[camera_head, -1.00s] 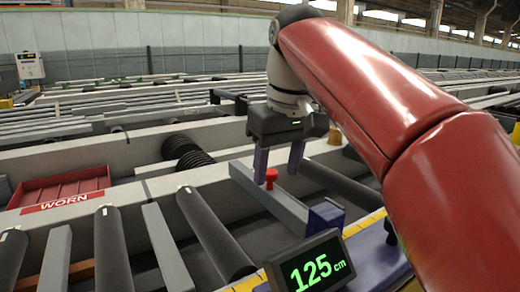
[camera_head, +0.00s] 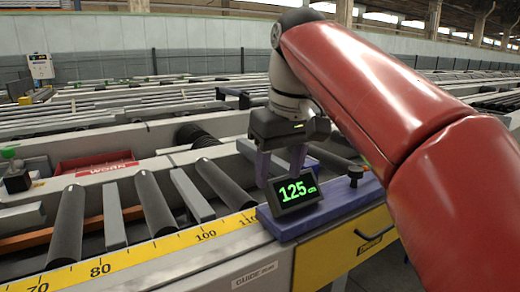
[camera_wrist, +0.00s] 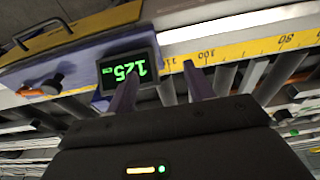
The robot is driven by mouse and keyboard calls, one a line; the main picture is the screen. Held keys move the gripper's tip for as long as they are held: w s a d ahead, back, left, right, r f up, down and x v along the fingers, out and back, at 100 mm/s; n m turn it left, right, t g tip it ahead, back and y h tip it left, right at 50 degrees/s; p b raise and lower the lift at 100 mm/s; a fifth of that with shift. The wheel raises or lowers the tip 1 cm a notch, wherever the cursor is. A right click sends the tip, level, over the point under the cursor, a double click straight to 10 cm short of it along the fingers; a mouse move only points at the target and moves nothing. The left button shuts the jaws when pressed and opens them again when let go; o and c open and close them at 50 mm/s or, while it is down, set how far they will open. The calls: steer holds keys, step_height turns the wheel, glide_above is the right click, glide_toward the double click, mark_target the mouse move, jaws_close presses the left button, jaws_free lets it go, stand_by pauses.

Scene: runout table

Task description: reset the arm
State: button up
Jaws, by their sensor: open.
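My gripper (camera_head: 280,170) is open, its two purple fingers pointing down and apart. In the head view it hangs over the rollers just behind a small black display (camera_head: 294,194) reading 125 in green. The wrist view shows the gripper (camera_wrist: 160,82) with nothing between its fingers, and the display (camera_wrist: 127,74) beside one finger. My red arm reaches in from the right. The display sits on a purple block (camera_head: 350,197) with a dark knob, above a yellow panel (camera_head: 335,255).
A yellow ruler (camera_head: 150,252) runs along the table's front edge. Bare rollers (camera_head: 68,225) lie behind it. A red tray marked WORN (camera_head: 95,163) is at the left. A small black stand with a green top (camera_head: 15,175) is at the far left.

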steer(key=s+d+f+m+t, duration=0.1)
steer(key=s+d+f, duration=0.3)
steer(key=f, duration=0.4)
steer(key=s+d+f+m+t, duration=0.1)
steer(key=s+d+f+m, duration=0.2)
steer(key=f, duration=0.5)
steer(key=s+d+f+m+t+h, duration=0.1)
steer(key=s+d+f+m, duration=0.1)
steer(key=s+d+f, duration=0.3)
step_height(320, 180, down, 3)
steer(key=shift+s+f+t, duration=0.1)
steer(key=shift+s+t, duration=0.2)
steer(key=shift+s, duration=0.7)
steer(key=shift+c, duration=0.4)
